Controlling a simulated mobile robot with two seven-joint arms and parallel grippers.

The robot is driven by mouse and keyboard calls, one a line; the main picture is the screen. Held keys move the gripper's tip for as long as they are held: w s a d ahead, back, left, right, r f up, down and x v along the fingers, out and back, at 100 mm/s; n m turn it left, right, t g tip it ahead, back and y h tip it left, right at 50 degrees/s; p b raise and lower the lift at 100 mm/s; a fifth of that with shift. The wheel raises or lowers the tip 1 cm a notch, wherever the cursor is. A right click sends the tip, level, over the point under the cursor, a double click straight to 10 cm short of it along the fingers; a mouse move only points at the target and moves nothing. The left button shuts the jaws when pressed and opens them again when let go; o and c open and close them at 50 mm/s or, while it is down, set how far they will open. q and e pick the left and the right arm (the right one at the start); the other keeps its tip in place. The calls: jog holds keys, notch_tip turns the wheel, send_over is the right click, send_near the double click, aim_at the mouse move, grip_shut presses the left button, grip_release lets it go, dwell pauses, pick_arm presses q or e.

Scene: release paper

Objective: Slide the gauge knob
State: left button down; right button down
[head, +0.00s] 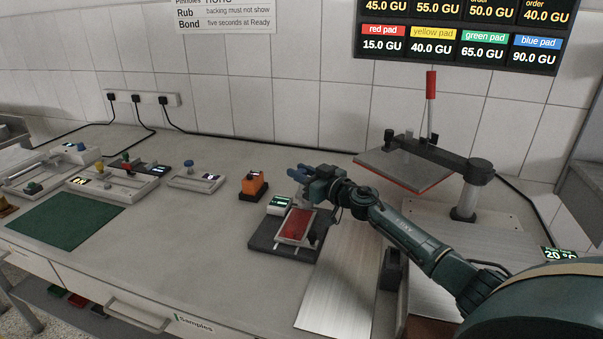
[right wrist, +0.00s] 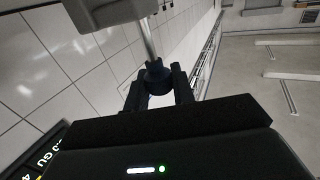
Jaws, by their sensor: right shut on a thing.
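My right gripper (head: 299,178) reaches in from the right, low over the table just behind a small unit with a lit display (head: 279,204). In the right wrist view its two black fingers (right wrist: 159,88) are shut on a dark blue knob (right wrist: 155,75). The knob sits on a thin metal rod leading to a grey body (right wrist: 108,10). In the head view I cannot clearly separate the knob from the fingers. The display unit stands at a dark base (head: 280,246) bearing a tray with a red pad (head: 296,226). My left gripper is not in view.
An orange block device (head: 253,185) stands left of the gripper. A small device with a blue knob (head: 188,165) and other instruments are farther left. A green mat (head: 65,222) lies at front left. A press with a red-tipped lever (head: 431,86) stands behind my right arm.

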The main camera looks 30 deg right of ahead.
jog(key=shift+f+b, duration=0.5)
jog(key=shift+f, duration=0.9)
jog(key=c, duration=1.2)
grip_release()
jog(key=shift+r, duration=0.1)
jog(key=v, duration=1.3)
jog(key=shift+s+a, duration=0.1)
jog(key=shift+s, duration=0.05)
